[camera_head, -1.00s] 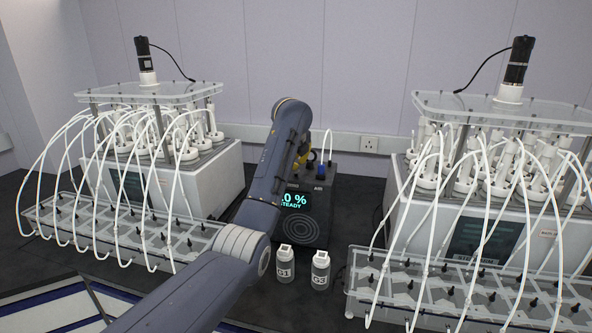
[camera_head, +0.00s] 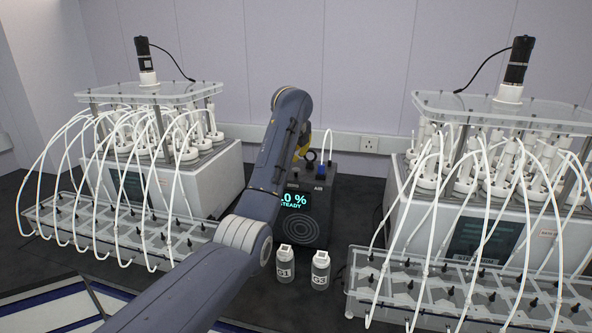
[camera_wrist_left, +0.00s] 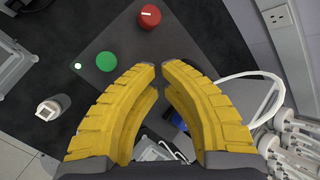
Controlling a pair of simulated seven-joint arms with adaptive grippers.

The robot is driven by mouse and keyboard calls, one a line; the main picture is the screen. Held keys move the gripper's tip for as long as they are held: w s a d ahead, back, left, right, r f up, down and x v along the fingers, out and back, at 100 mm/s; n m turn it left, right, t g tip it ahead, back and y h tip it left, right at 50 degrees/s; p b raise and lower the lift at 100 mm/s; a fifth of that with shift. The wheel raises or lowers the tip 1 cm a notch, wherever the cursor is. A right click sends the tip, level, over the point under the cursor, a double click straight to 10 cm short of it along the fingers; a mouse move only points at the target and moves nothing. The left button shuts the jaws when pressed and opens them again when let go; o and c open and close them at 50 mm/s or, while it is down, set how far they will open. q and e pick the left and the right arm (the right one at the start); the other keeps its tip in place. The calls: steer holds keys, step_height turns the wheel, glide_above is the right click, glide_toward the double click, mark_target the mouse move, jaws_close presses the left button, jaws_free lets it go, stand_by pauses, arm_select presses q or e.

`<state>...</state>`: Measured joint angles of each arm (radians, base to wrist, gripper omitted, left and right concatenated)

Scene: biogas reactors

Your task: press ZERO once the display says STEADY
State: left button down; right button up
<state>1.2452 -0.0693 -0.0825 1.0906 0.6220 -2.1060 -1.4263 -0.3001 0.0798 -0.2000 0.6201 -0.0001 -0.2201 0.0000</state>
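The dark gas analyser box (camera_head: 316,215) stands at the back between two rigs. Its lit display (camera_head: 294,201) reads ".0 %" with STEADY below; my left arm covers its left edge. In the left wrist view, the box top carries a green button (camera_wrist_left: 107,62) and a red knob (camera_wrist_left: 149,16); no ZERO label is readable. My left gripper (camera_wrist_left: 158,68) has yellow fingers, their tips drawn together with only a narrow gap and nothing between them. The tips appear over the box top, beside the green button and apart from it. In the head view the gripper is mostly hidden behind my wrist.
Two small white-capped bottles (camera_head: 285,264) (camera_head: 320,270) stand before the box. Reactor rigs with looping white tubes stand at left (camera_head: 180,185) and right (camera_head: 490,225). A white tube (camera_wrist_left: 262,77) arches beside the box in the wrist view.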

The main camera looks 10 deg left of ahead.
arm_select(q)
step_height(320, 180, up, 4)
steer(key=shift+r, duration=0.1)
stand_by(0.4)
stand_by(0.4)
